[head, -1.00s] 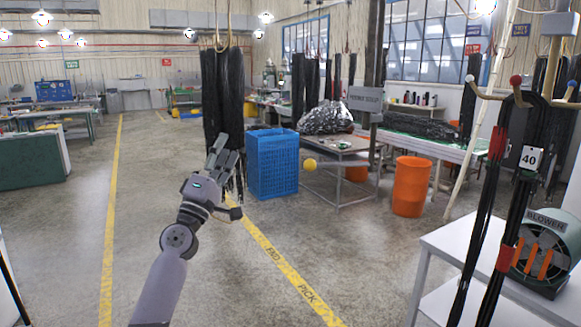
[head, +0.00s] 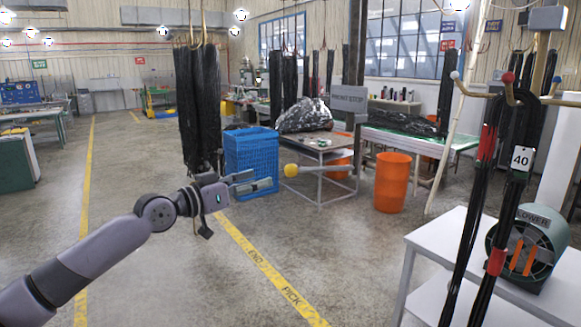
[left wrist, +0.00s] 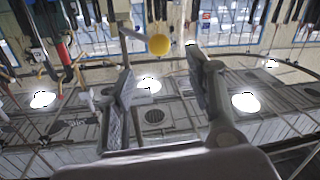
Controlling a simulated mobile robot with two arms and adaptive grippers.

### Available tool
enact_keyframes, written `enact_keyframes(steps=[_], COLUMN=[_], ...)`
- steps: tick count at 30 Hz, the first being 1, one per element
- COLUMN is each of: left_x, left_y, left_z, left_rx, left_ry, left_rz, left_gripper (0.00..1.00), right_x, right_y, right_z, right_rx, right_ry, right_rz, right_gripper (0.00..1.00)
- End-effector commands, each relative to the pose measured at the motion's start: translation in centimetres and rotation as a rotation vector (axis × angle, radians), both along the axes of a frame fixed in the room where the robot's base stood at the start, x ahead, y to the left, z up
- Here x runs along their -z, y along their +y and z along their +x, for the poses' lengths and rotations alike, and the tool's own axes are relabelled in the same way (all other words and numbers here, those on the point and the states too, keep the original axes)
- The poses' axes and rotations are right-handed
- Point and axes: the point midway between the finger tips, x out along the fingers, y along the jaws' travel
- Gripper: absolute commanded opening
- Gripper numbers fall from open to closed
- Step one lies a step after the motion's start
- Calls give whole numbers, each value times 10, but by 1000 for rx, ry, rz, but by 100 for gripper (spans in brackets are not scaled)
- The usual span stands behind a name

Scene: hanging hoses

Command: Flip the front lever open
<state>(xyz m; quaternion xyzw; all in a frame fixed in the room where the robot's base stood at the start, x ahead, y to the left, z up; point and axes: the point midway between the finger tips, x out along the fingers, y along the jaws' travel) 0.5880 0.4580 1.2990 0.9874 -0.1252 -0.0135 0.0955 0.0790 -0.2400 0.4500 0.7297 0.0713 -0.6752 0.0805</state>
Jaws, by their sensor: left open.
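The lever shows as a yellow ball knob (head: 291,170) on a thin grey rod that runs to the right in the head view. My left gripper (head: 263,179) points right at the knob, with its fingertips a short way left of it. The jaws are open and empty. In the left wrist view the yellow knob (left wrist: 158,44) is beyond the gap between the two open fingers (left wrist: 160,74). Its rod joins a post at the upper left there. I cannot tell the exact distance between knob and fingers. My right gripper is not in view.
A blue crate (head: 252,190) and a metal table (head: 345,157) stand behind the gripper. Black hoses (head: 198,110) hang behind my wrist. An orange bin (head: 391,184) is further right. A white table (head: 450,235) with a blower (head: 530,245) and hanging hoses fills the right side.

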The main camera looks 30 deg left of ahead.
Motion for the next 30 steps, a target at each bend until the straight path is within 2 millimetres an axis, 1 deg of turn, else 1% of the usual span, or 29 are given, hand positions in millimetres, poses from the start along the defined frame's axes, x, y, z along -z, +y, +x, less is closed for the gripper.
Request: enact_keyframes(steps=[1,6,14,17,24,27,30], left_x=[-5,-6,-6,-6,-6,-4,-3], left_y=[0,-4,-8,-13,-23,-24,-27], left_z=[4,18,41,53,86,98,107], left_rx=[-1,-1,-4,-1,1,-2,-1], left_ry=[-4,-5,-6,-5,-4,-3,-2], left_rz=[-2,-4,-9,-7,-6,-7,-5], left_gripper=[49,49,49,49,49,49,49], right_x=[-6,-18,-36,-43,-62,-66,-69], right_y=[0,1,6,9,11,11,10], right_z=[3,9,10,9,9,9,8], right_rx=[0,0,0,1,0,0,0], right_ry=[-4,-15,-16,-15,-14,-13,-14], right_rz=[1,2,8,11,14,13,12], right_gripper=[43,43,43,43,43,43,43])
